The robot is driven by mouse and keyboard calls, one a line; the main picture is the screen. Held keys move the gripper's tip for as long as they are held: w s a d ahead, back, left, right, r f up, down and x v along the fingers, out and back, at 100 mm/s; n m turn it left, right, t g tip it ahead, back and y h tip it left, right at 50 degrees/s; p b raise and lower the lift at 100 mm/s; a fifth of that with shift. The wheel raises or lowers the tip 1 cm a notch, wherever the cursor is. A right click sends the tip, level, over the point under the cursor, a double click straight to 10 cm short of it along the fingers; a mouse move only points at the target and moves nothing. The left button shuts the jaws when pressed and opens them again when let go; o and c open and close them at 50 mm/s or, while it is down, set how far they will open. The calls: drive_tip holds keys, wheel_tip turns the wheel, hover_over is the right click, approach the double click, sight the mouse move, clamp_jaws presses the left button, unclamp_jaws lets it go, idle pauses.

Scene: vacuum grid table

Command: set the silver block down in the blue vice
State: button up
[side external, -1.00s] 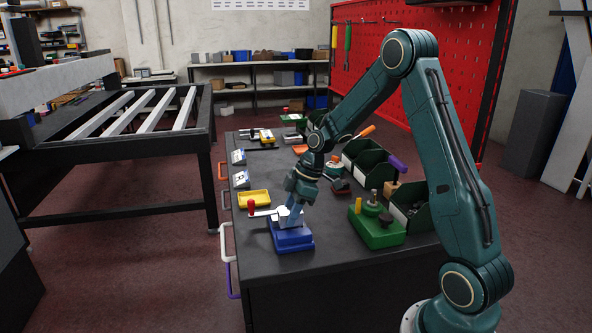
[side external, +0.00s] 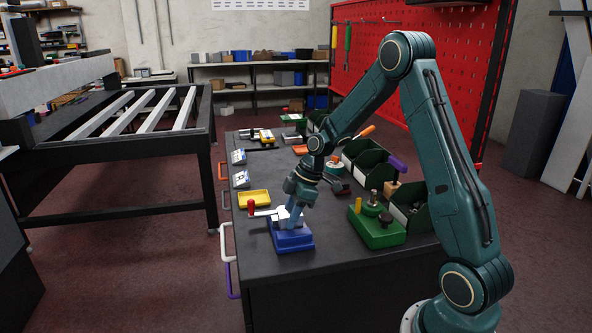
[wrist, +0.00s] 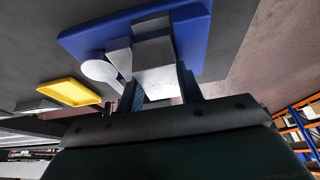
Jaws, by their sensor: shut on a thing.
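The blue vice (side external: 291,240) stands at the near left of the dark table, with pale metal jaws on its blue base and a red-knobbed lever (side external: 252,209) to the left. My gripper (side external: 292,218) points down directly over the vice. In the wrist view, the fingers (wrist: 158,88) are shut on the silver block (wrist: 160,83), against the vice's pale jaw parts and over the blue base (wrist: 85,41). The side view hides most of the block. I cannot tell whether it rests on the vice floor.
A yellow tray (side external: 254,198) lies just behind the vice. A green fixture (side external: 377,228) with knobs stands to the right, with dark green bins (side external: 408,208) behind it. The table front between the vice and the green fixture is clear.

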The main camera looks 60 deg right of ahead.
idle(0.3)
drive_tip(key=o, duration=1.2)
drive_tip(key=shift+f, duration=0.1)
drive_tip(key=shift+r, duration=0.9)
wheel_tip(320, 180, up, 4)
drive_tip(key=shift+w+r, duration=0.1)
drive_tip(key=shift+s+d+r, duration=0.1)
drive_tip(key=shift+d+r, duration=1.65)
drive_tip(key=shift+d, duration=1.5)
drive_tip(key=shift+s+d+r, duration=0.1)
drive_tip(key=shift+d+r, duration=1.65)
drive_tip(key=shift+d, duration=1.5)
drive_tip(key=shift+s+d+r, duration=0.1)
drive_tip(key=shift+d+r, duration=1.65)
drive_tip(key=shift+d, duration=1.5)
